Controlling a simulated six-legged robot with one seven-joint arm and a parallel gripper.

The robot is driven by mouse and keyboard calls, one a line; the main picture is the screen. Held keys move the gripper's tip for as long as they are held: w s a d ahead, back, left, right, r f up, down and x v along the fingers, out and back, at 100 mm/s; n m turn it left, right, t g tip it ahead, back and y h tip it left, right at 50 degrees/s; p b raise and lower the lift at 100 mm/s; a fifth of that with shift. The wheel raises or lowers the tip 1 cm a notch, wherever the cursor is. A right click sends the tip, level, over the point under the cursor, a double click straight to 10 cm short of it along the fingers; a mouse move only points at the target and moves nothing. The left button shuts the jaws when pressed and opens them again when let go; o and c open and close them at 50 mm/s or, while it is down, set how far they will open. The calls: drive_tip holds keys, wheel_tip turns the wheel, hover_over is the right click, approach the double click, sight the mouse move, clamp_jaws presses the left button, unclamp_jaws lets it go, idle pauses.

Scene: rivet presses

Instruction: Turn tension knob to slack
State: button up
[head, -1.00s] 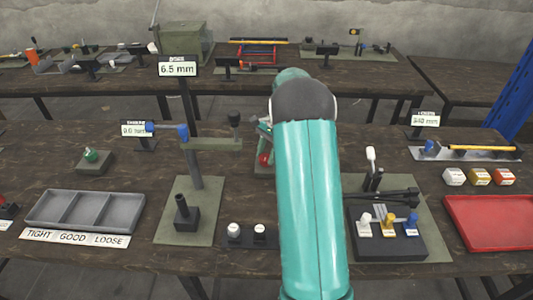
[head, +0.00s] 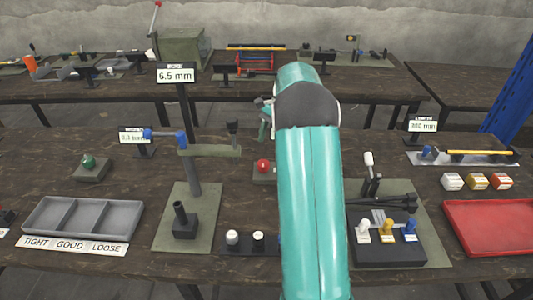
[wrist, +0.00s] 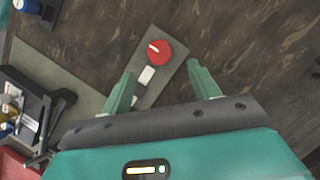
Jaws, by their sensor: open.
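A round red knob (head: 263,166) sits on a small grey-green plate (head: 264,178) in the middle of the table, just left of my arm. In the wrist view the red knob (wrist: 159,52) has a white pointer line toward its upper left, away from a white label (wrist: 147,74) whose text is too small to read. My gripper (wrist: 161,70) is open and empty, with a finger on either side of the plate. In the head view my gripper (head: 266,120) is above and behind the knob, apart from it and partly hidden by my arm.
A press post with a blue-ended arm (head: 193,160) stands left of the knob. A black block with several small levers (head: 388,245) stands to the right. A grey divided tray (head: 82,217) and a red tray (head: 490,226) lie farther out. A green knob (head: 88,160) is at left.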

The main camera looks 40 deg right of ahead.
drive_tip(key=v, duration=0.6)
drive_tip(key=shift+s, duration=0.1)
idle(0.4)
